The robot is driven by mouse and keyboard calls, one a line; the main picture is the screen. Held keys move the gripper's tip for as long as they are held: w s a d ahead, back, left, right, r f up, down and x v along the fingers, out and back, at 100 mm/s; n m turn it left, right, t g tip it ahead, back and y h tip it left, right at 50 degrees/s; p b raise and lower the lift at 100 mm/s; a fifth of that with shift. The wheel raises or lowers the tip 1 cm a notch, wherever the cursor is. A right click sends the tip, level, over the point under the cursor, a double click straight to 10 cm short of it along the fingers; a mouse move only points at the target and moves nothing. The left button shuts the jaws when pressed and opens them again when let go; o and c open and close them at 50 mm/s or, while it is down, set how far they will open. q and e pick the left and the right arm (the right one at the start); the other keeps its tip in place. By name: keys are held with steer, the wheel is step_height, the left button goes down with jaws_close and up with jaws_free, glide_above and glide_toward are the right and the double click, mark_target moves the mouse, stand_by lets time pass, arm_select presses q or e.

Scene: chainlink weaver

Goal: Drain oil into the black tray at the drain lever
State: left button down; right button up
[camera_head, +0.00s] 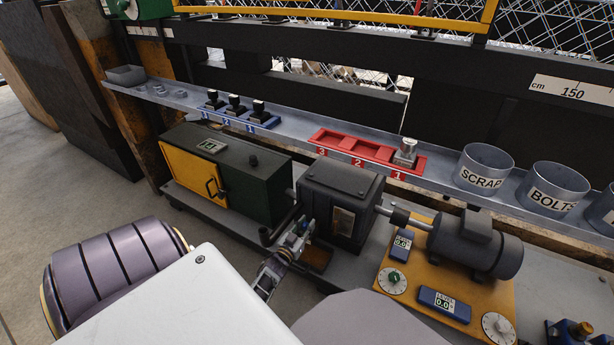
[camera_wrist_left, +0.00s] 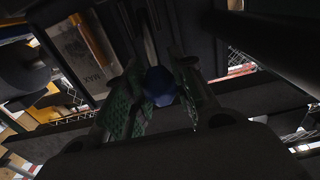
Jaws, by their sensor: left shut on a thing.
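The dark gearbox (camera_head: 338,186) stands mid-bench, with a pale sight window (camera_head: 342,222) on its front. The window, marked MAX, shows in the left wrist view (camera_wrist_left: 84,58). My left gripper (camera_head: 298,238) is low at the gearbox's front left corner. In the left wrist view its green-padded fingers (camera_wrist_left: 155,100) are shut on a blue knob (camera_wrist_left: 160,86), which looks like the drain lever's end. A small tray with a brown surface (camera_head: 317,259) lies just below and right of the gripper; I cannot tell if it holds oil. My right gripper is out of view.
A green and yellow cabinet (camera_head: 228,172) stands left of the gearbox. A motor (camera_head: 476,243) on a yellow plate with gauges and dials is to the right. Behind are a red numbered tray (camera_head: 367,148), a SCRAP bin (camera_head: 484,170) and a BOLTS bin (camera_head: 553,190).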

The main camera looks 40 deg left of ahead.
arm_select(q)
steer(key=shift+s+f, duration=0.15)
steer(key=shift+f, duration=0.05)
stand_by(0.5)
steer(key=c, duration=1.1)
jaws_free()
steer(key=shift+r, duration=0.1)
steer(key=shift+f+v, duration=0.15)
steer(key=shift+v, duration=2.85)
steer(key=shift+f+v, duration=0.2)
steer(key=shift+v, duration=2.8)
